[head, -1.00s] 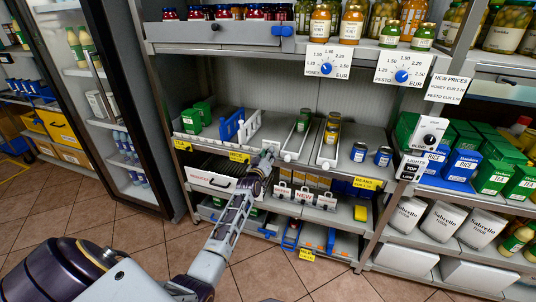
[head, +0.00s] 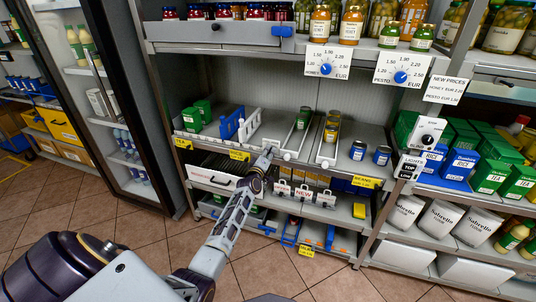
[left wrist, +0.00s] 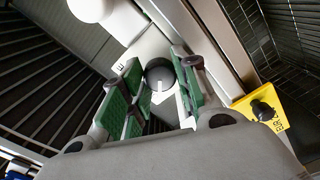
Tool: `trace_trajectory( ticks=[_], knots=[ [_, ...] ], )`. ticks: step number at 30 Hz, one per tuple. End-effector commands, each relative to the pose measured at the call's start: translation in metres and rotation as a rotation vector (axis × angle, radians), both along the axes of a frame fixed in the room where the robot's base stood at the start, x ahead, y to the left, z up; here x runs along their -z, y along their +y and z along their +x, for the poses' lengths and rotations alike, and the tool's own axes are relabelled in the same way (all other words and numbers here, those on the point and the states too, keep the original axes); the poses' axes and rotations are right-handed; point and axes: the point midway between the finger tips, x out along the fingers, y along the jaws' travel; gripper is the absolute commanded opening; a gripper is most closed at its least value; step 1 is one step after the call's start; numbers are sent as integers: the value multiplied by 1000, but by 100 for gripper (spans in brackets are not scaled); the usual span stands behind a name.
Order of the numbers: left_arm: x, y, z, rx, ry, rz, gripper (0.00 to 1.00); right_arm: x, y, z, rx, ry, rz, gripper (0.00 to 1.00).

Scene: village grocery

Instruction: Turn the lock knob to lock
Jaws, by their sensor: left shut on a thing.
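The lock knob (left wrist: 160,76) is a round dark grey knob with a pale mark, set on a white plate in the left wrist view. My left gripper (left wrist: 158,92) has its green-padded fingers on both sides of it, shut on it. In the head view my left gripper (head: 268,156) reaches the front edge of the middle shelf, beside a white sliding lane. The knob is hidden behind the gripper there. My right gripper is out of view.
A yellow price tag (left wrist: 262,109) with a black knob sits close to the right finger. A glass-door fridge (head: 120,110) stands to the left. The tiled floor in front is clear.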

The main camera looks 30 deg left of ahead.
Motion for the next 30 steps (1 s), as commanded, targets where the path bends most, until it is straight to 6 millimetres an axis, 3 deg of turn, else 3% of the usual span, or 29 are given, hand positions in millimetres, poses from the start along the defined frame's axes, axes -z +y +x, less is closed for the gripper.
trace_trajectory(
  ticks=[13,14,18,30],
  knots=[
    [0,1,0,-2,-4,-14,6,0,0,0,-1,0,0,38],
    [0,1,0,-2,-4,-14,34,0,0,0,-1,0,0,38],
    [0,1,0,-1,-4,-14,52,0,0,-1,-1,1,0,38],
    [0,0,-1,0,-3,-13,53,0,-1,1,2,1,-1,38]
  ],
)
